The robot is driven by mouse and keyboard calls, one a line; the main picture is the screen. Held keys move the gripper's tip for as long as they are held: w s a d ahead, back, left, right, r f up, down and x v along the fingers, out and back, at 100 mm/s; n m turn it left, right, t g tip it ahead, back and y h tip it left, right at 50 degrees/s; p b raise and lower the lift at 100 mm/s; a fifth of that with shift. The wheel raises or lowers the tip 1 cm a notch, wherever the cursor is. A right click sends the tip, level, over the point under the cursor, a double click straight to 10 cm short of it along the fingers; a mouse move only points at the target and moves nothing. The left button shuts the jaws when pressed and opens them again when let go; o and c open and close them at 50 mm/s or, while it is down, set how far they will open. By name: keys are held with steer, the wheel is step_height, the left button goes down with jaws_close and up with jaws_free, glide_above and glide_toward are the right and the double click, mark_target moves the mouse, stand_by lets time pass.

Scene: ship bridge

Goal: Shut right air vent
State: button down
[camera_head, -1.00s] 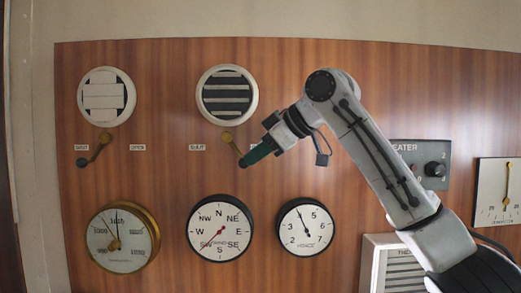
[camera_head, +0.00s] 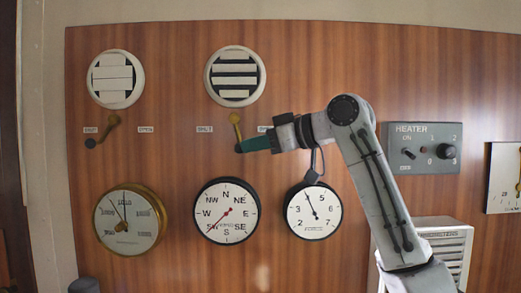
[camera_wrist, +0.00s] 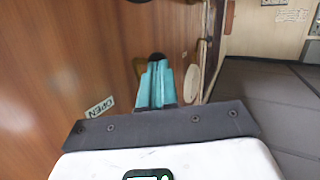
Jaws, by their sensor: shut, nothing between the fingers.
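The right air vent (camera_head: 235,76) is a round white fitting on the wood panel. Dark gaps show between its slats. Its brass lever (camera_head: 236,126) hangs almost straight down from its pivot, between the SHUT label (camera_head: 204,129) on the left and the OPEN label, which is partly covered by my arm. My gripper (camera_head: 246,146) is shut and empty, with teal fingers pointing left. Its tips are at the lever's black knob, on the right side, and appear to touch it. In the wrist view, the black knob (camera_wrist: 157,56) shows just beyond the fingertips (camera_wrist: 157,68).
The left vent (camera_head: 115,79) has closed slats, and its lever (camera_head: 102,130) points to SHUT. Below are a brass gauge (camera_head: 130,220), a wind dial (camera_head: 226,211) and a smaller dial (camera_head: 313,212). A heater panel (camera_head: 424,148) is at right.

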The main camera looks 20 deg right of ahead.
steer(key=shift+w+a+f+m+t+y+b, duration=0.1)
steer(key=shift+a+f+m+t+y+b, duration=0.15)
steer(key=shift+f+y, duration=0.2)
steer(key=shift+w+a+f+m+t+y+b, duration=0.1)
steer(key=shift+a+f+m+t+y+b, duration=0.05)
steer(key=shift+a+f+t+y+b, duration=0.2)
steer(key=a+m+t+y+b, duration=0.1)
steer(key=w+a+m+t+y+b, duration=0.1)
steer(key=a+t+b, duration=0.1)
steer(key=a+m+t+y+b, duration=0.1)
steer(key=shift+w+a+f+m+t+b, duration=0.15)
steer(key=shift+w+m+t+b, duration=0.15)
steer(key=shift+b, duration=0.1)
steer(key=shift+a, duration=0.1)
steer(key=shift+s, duration=0.1)
